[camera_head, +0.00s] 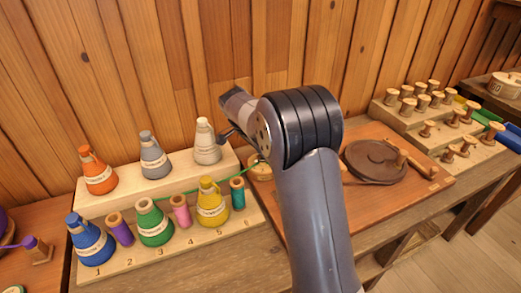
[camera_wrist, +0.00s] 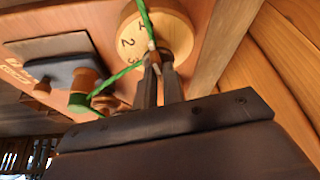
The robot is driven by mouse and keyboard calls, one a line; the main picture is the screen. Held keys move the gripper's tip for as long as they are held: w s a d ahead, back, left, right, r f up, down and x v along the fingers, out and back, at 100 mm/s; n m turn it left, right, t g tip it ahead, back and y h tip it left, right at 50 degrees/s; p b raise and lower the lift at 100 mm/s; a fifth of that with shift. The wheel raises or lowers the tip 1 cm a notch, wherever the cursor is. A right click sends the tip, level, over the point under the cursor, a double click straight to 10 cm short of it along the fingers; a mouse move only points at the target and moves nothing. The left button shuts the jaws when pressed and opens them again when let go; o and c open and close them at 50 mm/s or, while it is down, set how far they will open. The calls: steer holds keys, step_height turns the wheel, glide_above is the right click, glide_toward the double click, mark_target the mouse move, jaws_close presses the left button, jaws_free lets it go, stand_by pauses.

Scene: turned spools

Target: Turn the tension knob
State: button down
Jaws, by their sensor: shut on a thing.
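The tension knob shows in the wrist view as a round pale wooden dial (camera_wrist: 172,30) with the numbers 1, 2 and 3 on its face. What lies between the fingertips is mostly hidden. A green thread (camera_wrist: 139,12) runs across the dial beside the fingers. In the head view the dial (camera_head: 262,170) shows only in part behind my arm, and my fingertips cannot be made out.
A stepped wooden rack (camera_head: 101,206) with labelled cones of thread and small spools stands on the left. On the right of the board are a dark round plate (camera_head: 372,160) and a stand of wooden spools (camera_head: 432,130). A plank wall (camera_head: 140,60) closes off the back.

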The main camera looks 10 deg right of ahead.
steer(key=c, duration=1.5)
jaws_free()
steer(key=v, duration=1)
steer(key=shift+r, duration=0.4)
steer(key=x, duration=1)
steer(key=shift+f, duration=0.4)
steer(key=shift+n, duration=0.3)
